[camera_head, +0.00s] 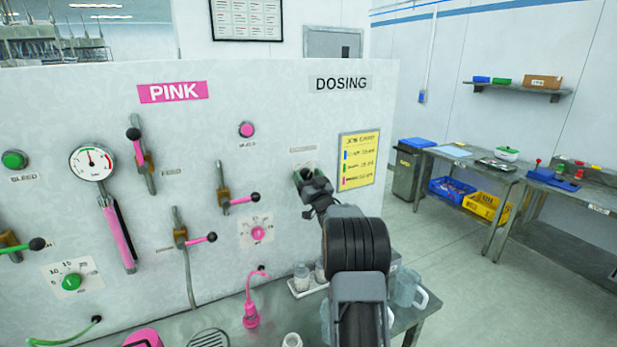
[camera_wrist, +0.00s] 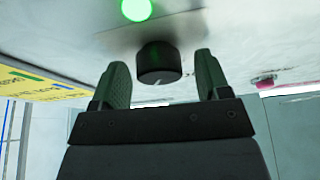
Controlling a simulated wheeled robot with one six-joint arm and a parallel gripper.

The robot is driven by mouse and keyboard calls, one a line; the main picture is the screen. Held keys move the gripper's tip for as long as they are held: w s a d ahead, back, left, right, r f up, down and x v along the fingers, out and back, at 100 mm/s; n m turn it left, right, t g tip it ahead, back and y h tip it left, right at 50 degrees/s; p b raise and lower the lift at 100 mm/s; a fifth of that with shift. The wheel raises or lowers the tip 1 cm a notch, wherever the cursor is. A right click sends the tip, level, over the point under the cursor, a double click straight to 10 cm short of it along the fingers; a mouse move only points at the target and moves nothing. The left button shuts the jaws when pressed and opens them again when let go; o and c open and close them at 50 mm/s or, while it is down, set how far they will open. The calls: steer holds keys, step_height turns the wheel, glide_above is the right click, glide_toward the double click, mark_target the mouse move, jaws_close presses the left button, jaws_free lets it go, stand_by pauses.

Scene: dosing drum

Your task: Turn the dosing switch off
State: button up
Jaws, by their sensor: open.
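The dosing switch is a black round knob (camera_wrist: 159,62) with a pale mark, on the white panel (camera_wrist: 235,30). In the wrist view it sits between the two green fingertips of my gripper (camera_wrist: 161,62), with a gap on both sides. A green lamp (camera_wrist: 136,9) is lit beside the knob. In the head view my gripper (camera_head: 306,175) reaches the panel below the DOSING sign (camera_head: 341,83), and hides the knob. My gripper is open and holds nothing. Contact with the panel cannot be told.
A yellow card (camera_head: 359,160) hangs right of my gripper. Pink-handled valves (camera_head: 238,200) and a pink dial (camera_head: 258,233) are to its left. The floor (camera_head: 440,270) at right is free.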

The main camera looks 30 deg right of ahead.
steer(key=c, duration=0.9)
steer(key=shift+c, duration=0.2)
steer(key=shift+f+b, duration=0.15)
steer(key=shift+b, duration=0.35)
steer(key=shift+f+n+y+b, duration=0.15)
steer(key=shift+n+y+b, duration=0.45)
steer(key=shift+n+b, duration=0.5)
steer(key=n+y+b, duration=0.2)
steer(key=n+b, duration=0.1)
steer(key=b, duration=0.1)
steer(key=shift+d, duration=0.1)
steer(key=n+y+b, duration=0.1)
steer(key=n, duration=0.1)
steer(key=n+y+b, duration=0.1)
steer(key=n, duration=0.2)
steer(key=shift+r+g, duration=0.2)
steer(key=shift+g, duration=0.1)
steer(key=shift+r+n+g+y, duration=0.1)
steer(key=shift+n+g+y, duration=0.4)
steer(key=shift+n, duration=1)
steer(key=shift+r+n+g+y, duration=0.1)
steer(key=shift+n+g+y, duration=0.4)
steer(key=shift+n, duration=1)
steer(key=shift+n+y, duration=0.3)
